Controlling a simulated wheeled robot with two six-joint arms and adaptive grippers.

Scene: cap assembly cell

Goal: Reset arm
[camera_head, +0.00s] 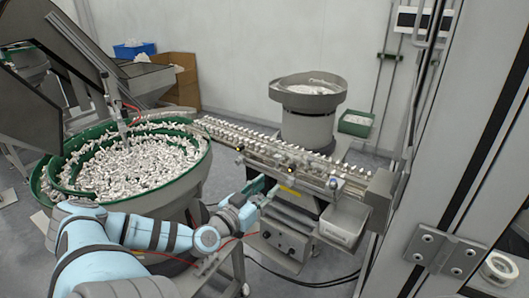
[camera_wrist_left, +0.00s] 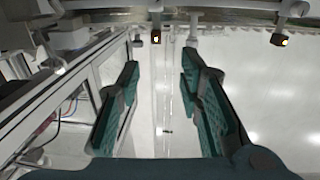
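My left arm comes in from the lower left of the head view. Its gripper (camera_head: 264,189) is beside the front of the feeder track, below the rail. In the left wrist view the two green-padded fingers of my left gripper (camera_wrist_left: 161,75) stand wide apart with nothing between them. A pale surface shows behind the fingers. My right gripper is not in view.
The linear feeder track (camera_head: 270,146) full of small parts runs close by my gripper. A green-rimmed bowl (camera_head: 203,160) of white parts stands left, near my arm. A grey bin (camera_head: 343,222) hangs at the track's end. A second bowl feeder (camera_head: 307,127) stands behind. A grey frame post (camera_head: 455,150) bounds the right.

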